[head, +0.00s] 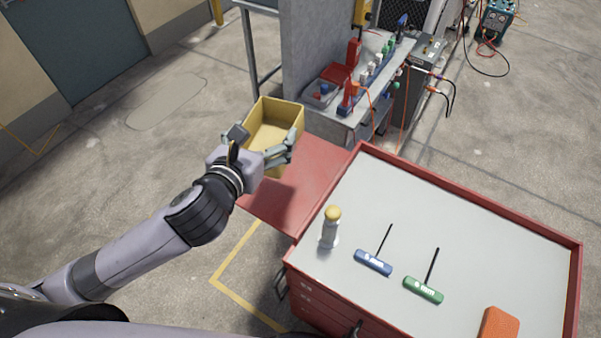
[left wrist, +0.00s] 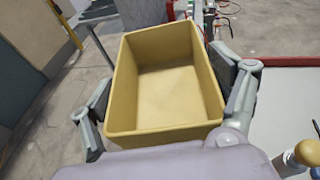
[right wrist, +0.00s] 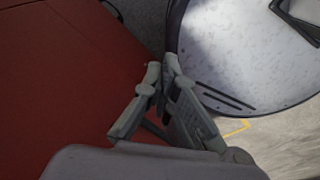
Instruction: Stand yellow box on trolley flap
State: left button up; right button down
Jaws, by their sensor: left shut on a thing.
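The yellow box (head: 272,125) is an open-topped, empty bin. My left gripper (head: 263,142) is shut on it, with a finger on each side. In the left wrist view the box (left wrist: 165,85) fills the space between the fingers, its open side toward the camera. In the head view it overlaps the far left part of the red trolley flap (head: 300,185); whether it touches the flap cannot be told. The flap sticks out from the left side of the trolley (head: 455,215). My right gripper (right wrist: 163,72) shows only in the right wrist view, fingertips together with nothing between them, beside a red surface.
On the trolley top stand or lie a yellow-capped cylinder (head: 330,228), a blue-handled hex key (head: 373,262), a green-handled one (head: 423,290) and an orange block (head: 499,324). Behind the flap are a grey wall panel (head: 320,45) and a cluttered bench (head: 350,123). Floor at left is clear.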

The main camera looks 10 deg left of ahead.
aim_at(283, 105)
pick_arm(q)
jog(key=w+d+r, duration=0.1)
jog(key=w+d+m+h+p, duration=0.1)
jog(key=w, duration=0.1)
jog(key=w+r+m+h+p, duration=0.1)
jog(key=shift+w+d+r+g, duration=0.3)
jog(key=shift+w+d, duration=0.1)
jog(key=shift+w+r+h+p, duration=0.1)
jog(key=shift+w+h+p, duration=0.2)
jog(key=shift+w+p, duration=0.1)
jog(key=shift+w+a+m, duration=0.1)
jog(key=shift+w+m, duration=0.2)
jog(key=shift+w, duration=0.05)
jog(key=shift+f, duration=0.25)
jog(key=shift+f+b, duration=0.7)
jog(key=shift+f, duration=9)
pick_arm(e)
jog(key=shift+w+a+r, duration=0.2)
jog(key=shift+a+r, duration=0.35)
jog(key=shift+a, duration=0.05)
jog(key=shift+w+a+r, duration=0.2)
jog(key=shift+a+r, duration=0.3)
jog(key=shift+a, duration=0.05)
pick_arm(q)
jog(key=shift+f, duration=0.1)
